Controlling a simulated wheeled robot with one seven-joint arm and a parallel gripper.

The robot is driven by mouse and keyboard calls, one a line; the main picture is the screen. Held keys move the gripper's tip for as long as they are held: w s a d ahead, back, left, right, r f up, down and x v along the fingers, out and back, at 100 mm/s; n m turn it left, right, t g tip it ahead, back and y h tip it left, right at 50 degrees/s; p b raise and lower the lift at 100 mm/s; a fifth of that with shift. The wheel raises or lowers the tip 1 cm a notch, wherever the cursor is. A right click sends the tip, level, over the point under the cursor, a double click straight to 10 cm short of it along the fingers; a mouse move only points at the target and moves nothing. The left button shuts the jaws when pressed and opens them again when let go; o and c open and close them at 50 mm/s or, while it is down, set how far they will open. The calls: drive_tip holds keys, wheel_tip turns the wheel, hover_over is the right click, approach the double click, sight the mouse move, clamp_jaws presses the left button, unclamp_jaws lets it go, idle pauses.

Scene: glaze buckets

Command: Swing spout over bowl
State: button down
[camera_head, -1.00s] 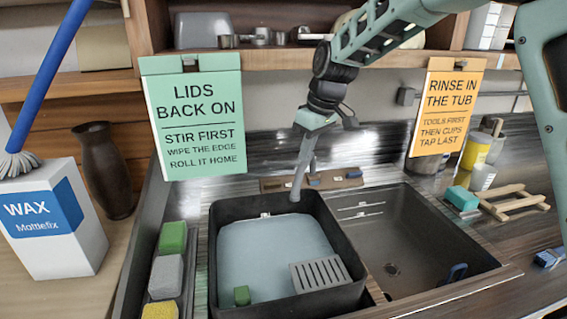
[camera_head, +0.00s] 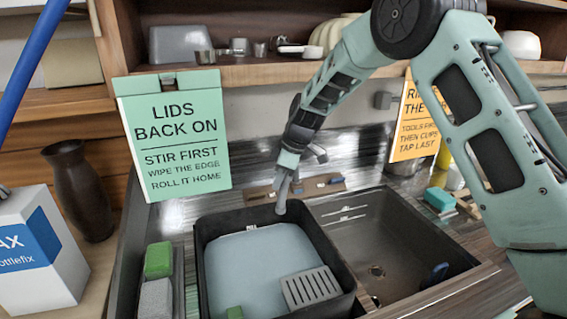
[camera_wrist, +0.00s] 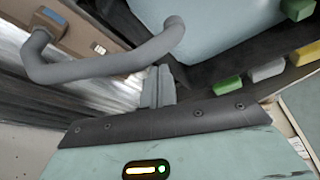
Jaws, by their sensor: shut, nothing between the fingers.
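The spout is a bent grey tube (camera_wrist: 105,62). In the wrist view it runs from the block on the sink's back ledge to an end above the pale blue water of the black square tub (camera_wrist: 220,57). In the head view the spout's end (camera_head: 281,206) shows over the tub's (camera_head: 199,262) back part. The empty dark sink bowl (camera_head: 400,238) lies to the tub's right. My gripper (camera_wrist: 157,72) is shut and empty, its fingertips close beside the spout; I cannot tell if they touch. It also shows above the tub's back rim (camera_head: 285,172).
Green sign (camera_head: 175,130) and orange sign (camera_head: 412,125) hang from the shelf, the orange one partly behind my arm. Green (camera_head: 158,260) and grey (camera_head: 156,298) sponges line the tub's left. A slotted grey plate (camera_head: 312,289) sits at the tub's front right. A dark vase (camera_head: 82,190) stands left.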

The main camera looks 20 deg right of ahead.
drive_tip(key=shift+x, duration=0.85)
drive_tip(key=shift+d, duration=0.1)
drive_tip(key=shift+s+d+f+n+b, duration=0.1)
drive_tip(key=shift+s+d+n+b, duration=0.2)
drive_tip(key=shift+d+b, duration=0.15)
drive_tip(key=d+n+g, duration=0.4)
drive_tip(key=d+n, duration=0.8)
drive_tip(key=d, duration=0.8)
drive_tip(key=shift+s+d+n+h, duration=0.25)
drive_tip(key=shift+s+n+h, duration=0.05)
drive_tip(key=shift+s+n, duration=0.1)
